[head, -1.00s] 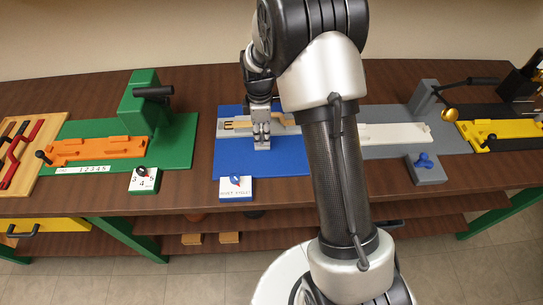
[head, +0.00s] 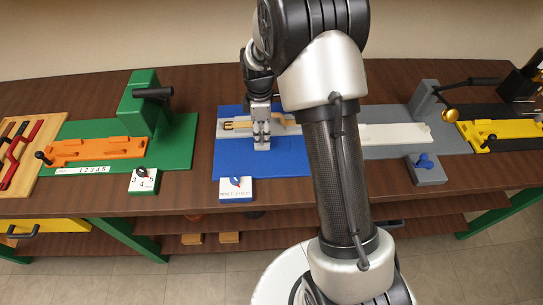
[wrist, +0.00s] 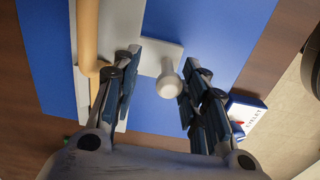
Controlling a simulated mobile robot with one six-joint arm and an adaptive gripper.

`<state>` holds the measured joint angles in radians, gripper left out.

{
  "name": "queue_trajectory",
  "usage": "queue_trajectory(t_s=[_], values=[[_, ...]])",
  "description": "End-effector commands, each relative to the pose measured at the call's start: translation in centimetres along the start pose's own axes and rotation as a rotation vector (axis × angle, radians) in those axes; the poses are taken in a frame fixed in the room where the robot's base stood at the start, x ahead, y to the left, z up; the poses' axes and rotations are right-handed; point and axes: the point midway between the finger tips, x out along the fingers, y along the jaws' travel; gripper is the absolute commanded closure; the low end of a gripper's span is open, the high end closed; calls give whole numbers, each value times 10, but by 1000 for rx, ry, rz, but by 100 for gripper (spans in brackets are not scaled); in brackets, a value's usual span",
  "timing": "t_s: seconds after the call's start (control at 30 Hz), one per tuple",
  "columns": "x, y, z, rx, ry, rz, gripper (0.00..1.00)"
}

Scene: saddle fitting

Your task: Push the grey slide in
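The grey slide (wrist: 152,58) is a light grey plate with a round knob (wrist: 168,84), beside the grey rail on the blue board (wrist: 205,30). My gripper (wrist: 162,54) is open in the wrist view, one finger on each side of the knob. A gap shows between the knob and each finger, so it is not gripped. In the head view my gripper (head: 262,138) is low over the blue board, at the front side of the grey rail. It hides most of the slide there.
A green station (head: 180,140) is on the left, a grey station (head: 375,148) on the right. The blue board's front part is bare.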

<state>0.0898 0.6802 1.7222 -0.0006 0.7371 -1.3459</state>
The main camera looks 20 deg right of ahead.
Motion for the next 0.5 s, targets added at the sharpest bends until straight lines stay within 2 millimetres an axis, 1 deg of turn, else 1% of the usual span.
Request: queue_trajectory(t_s=[0.1,0.5], values=[[-12,0,0,0,0,1,60],[-44,-1,0,0,0,-2,60]])
